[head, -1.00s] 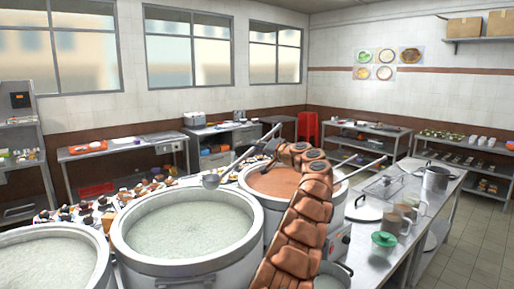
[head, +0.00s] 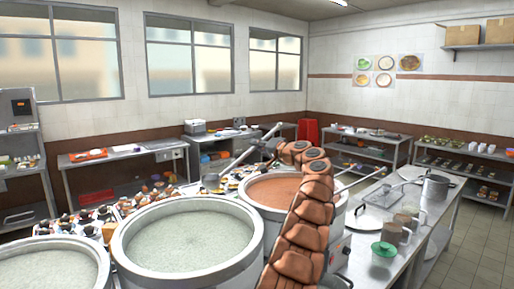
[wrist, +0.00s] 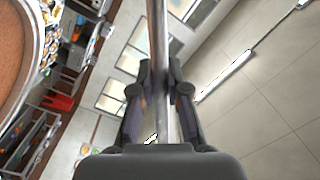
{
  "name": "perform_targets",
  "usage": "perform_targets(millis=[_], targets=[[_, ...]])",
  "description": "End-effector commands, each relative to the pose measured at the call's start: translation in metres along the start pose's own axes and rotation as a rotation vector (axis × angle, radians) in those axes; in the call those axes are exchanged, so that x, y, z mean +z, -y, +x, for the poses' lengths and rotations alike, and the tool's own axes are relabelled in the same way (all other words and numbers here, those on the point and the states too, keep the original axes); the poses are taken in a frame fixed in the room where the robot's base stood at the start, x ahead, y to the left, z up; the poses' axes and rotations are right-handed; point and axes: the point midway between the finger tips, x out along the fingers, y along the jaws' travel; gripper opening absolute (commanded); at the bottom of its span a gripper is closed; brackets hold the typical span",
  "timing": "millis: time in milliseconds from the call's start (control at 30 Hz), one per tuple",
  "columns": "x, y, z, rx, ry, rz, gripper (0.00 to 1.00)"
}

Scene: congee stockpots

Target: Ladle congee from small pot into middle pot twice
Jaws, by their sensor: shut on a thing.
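My gripper (head: 270,145) is shut on the metal handle of a ladle (head: 211,182); the handle also shows between the fingers in the wrist view (wrist: 161,45). In the head view the ladle's bowl hangs down left of my gripper, at the far rim of the middle pot (head: 118,244). I cannot tell whether the bowl holds congee. The middle pot is wide, steel and full of pale congee. To its right a smaller-looking pot (head: 341,204) holds reddish-brown congee, partly hidden by my arm. Its rim also shows in the wrist view (wrist: 38,60).
Another pale-congee pot (head: 104,268) stands at the lower left. A second long handle (head: 360,179) sticks out right of the brown pot. Small bowls crowd behind the pots.

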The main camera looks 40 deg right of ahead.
Motion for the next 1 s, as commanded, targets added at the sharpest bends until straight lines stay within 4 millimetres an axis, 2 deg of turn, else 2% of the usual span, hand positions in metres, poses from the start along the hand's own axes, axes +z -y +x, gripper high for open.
perform_targets(millis=[133, 267, 467, 600, 767, 1000], targets=[[-0.007, -0.014, -0.015, 0.014, -0.022, 0.002, 0.00], [-0.020, -0.045, -0.047, 0.047, -0.068, 0.004, 0.00], [-0.042, -0.102, -0.121, 0.115, -0.165, 0.006, 0.00], [-0.048, -0.137, -0.173, 0.156, -0.220, 0.005, 0.00], [-0.047, -0.171, -0.231, 0.198, -0.279, 0.006, 0.00], [-0.028, -0.212, -0.306, 0.245, -0.343, 0.007, 0.00]])
